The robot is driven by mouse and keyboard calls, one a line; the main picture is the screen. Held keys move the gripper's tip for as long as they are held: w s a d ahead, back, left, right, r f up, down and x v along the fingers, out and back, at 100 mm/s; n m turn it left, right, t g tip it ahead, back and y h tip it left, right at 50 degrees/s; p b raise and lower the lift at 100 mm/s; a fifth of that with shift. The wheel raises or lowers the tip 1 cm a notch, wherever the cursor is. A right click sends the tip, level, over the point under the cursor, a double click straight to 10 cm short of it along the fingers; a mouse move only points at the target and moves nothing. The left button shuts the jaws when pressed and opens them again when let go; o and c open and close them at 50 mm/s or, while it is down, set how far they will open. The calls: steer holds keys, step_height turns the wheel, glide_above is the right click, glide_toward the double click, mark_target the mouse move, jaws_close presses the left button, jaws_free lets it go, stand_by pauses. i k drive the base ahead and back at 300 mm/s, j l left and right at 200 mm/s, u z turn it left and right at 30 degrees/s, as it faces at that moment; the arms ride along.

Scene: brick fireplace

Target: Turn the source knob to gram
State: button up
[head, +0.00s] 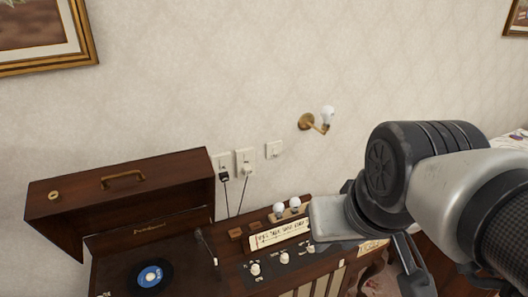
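A wooden record-player cabinet stands against the wall. Its dark control panel (275,265) carries three small pale knobs in a row: a left knob (255,269), a middle knob (284,257) and a right knob (311,248). The labels under them are too small to read, so I cannot tell which is the source knob or where it points. My gripper (440,285) is at the lower right, right of the knobs and apart from them. Dark finger-like parts show below my arm, cut by the frame edge. Whether they are open or shut is unclear.
A turntable with a blue-labelled record (151,275) sits under a raised wooden lid (125,198). Behind the panel are a lit dial strip (279,235) and two white bulbs (287,208). Cords hang from wall outlets (244,161). A brass wall lamp (308,121) sticks out above.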

mark_target(285, 259)
steer(key=i+l+u, duration=0.15)
steer(key=k+j+u, duration=0.15)
steer(key=u, duration=1)
steer(key=i+l+z, duration=0.15)
steer(key=l+z, duration=0.15)
steer(key=i+l+z, duration=0.3)
steer(key=l, duration=0.15)
steer(key=k, duration=0.05)
